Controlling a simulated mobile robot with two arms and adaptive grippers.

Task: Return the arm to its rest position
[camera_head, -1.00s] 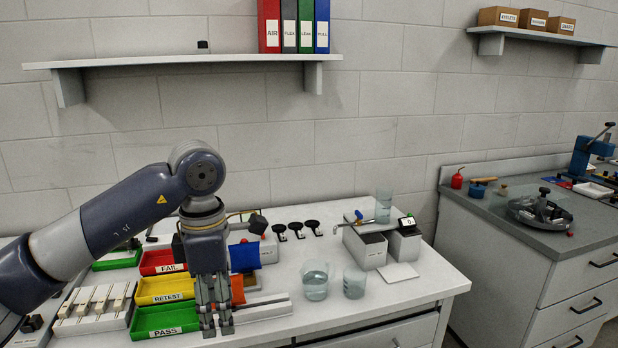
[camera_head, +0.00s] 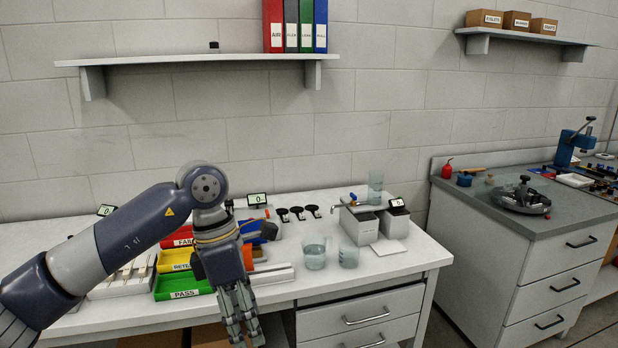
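My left arm (camera_head: 130,240) comes in from the left and bends down at the elbow. My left gripper (camera_head: 246,338) points down in front of the bench's front edge, right of the green PASS tray (camera_head: 183,286). Its fingers look close together with nothing visible in them, but I cannot tell whether they are open or shut. My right gripper is not in view.
The white bench (camera_head: 410,262) holds the yellow RETEST tray (camera_head: 172,260), the red FAIL tray (camera_head: 178,238), two beakers (camera_head: 314,254) and a water bath (camera_head: 360,226). A shelf (camera_head: 150,60) hangs above. A grey-topped cabinet (camera_head: 545,236) stands at the right.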

